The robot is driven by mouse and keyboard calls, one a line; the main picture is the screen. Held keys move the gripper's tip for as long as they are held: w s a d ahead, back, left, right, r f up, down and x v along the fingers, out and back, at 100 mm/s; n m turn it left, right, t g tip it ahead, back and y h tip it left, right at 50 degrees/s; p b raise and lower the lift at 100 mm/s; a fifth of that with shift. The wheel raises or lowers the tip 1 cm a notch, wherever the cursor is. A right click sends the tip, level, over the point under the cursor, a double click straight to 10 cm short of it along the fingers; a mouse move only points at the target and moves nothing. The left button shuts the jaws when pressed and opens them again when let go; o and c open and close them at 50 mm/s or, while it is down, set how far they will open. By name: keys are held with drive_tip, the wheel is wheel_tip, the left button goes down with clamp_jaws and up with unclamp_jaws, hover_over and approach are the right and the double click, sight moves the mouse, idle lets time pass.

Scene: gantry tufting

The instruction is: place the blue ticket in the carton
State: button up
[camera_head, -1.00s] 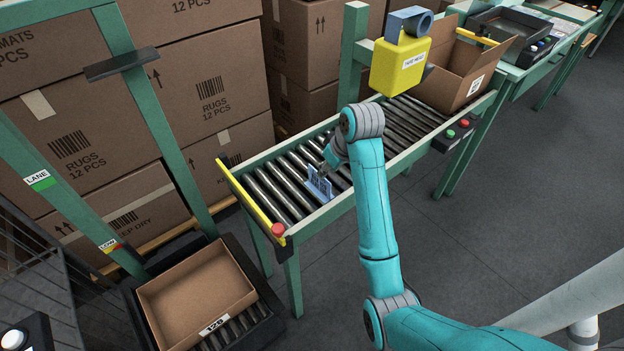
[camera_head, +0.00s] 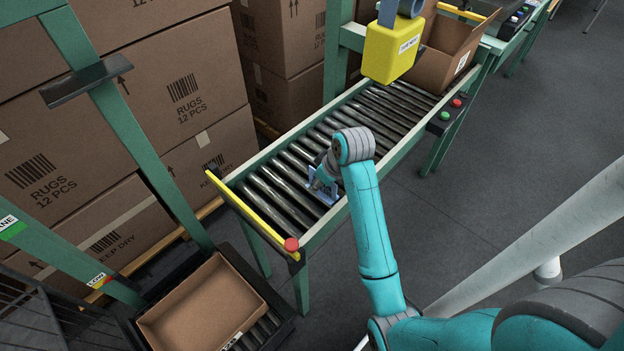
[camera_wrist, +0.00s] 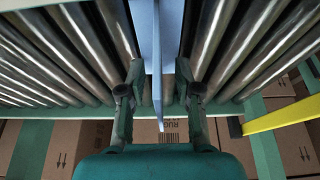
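The blue ticket (camera_head: 329,196) is a thin flat piece at the near end of the roller conveyor. In the wrist view it shows edge-on (camera_wrist: 158,60), standing between my fingers. My gripper (camera_wrist: 160,72) is open around the ticket, with a gap visible on both sides. In the head view my gripper (camera_head: 322,178) reaches down at the ticket and partly hides it. An open brown carton (camera_head: 441,69) with raised flaps stands at the far end of the conveyor. A shallow open brown box (camera_head: 205,312) sits low at the lower left.
The roller conveyor (camera_head: 268,192) has a yellow end bar (camera_head: 245,212) with a red button (camera_head: 291,245). A yellow box-shaped unit (camera_head: 390,50) hangs over the rollers before the carton. Large stacked boxes (camera_head: 180,90) stand behind. Grey floor (camera_head: 455,215) is open at the right.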

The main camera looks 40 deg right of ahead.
drive_tip(key=shift+f, duration=0.2)
clamp_jaws()
drive_tip(key=shift+w+r, duration=0.1)
